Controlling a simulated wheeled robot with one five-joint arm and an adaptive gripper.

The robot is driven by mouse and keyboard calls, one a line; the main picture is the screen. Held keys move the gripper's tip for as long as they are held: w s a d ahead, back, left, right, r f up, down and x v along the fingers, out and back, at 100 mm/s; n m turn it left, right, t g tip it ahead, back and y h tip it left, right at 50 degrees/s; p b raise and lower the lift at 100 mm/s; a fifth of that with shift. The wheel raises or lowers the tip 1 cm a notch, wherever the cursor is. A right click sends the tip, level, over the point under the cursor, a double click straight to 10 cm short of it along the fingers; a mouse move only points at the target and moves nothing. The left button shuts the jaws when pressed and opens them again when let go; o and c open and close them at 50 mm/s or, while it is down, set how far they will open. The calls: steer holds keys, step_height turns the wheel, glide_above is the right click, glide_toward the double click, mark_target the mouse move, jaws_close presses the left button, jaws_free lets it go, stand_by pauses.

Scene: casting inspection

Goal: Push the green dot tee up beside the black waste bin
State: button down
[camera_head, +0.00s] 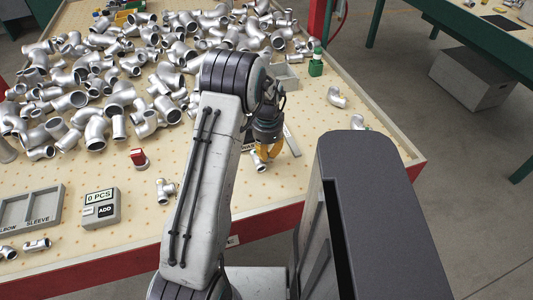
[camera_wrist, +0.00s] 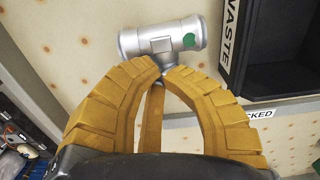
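The green dot tee (camera_wrist: 150,44) is a silver pipe tee with a green dot on its barrel. It lies on the pegboard-like tabletop at the top middle of the wrist view. The black waste bin (camera_wrist: 275,60) stands to its right, marked WASTE, with a narrow gap between them. My gripper (camera_wrist: 162,70) has its yellow fingers drawn together, tips at the tee's near side; whether they touch it is unclear.
Many silver fittings (camera_head: 125,90) crowd the table's far left. A red-topped piece (camera_head: 138,157), a counter box (camera_head: 100,207) and a labelled grey tray (camera_head: 30,207) stand at left. The table's right side is mostly clear.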

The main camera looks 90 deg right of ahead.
steer(key=shift+r+p, duration=0.3)
steer(key=shift+r, duration=0.3)
steer(key=shift+w+f, duration=0.1)
steer(key=shift+f, duration=0.05)
steer(key=s+d, duration=0.1)
steer(key=s, duration=0.2)
steer(key=s+d+b, duration=0.1)
steer(key=s+d, duration=0.1)
steer(key=s, duration=0.2)
steer(key=s+d, duration=0.2)
steer(key=s, duration=0.2)
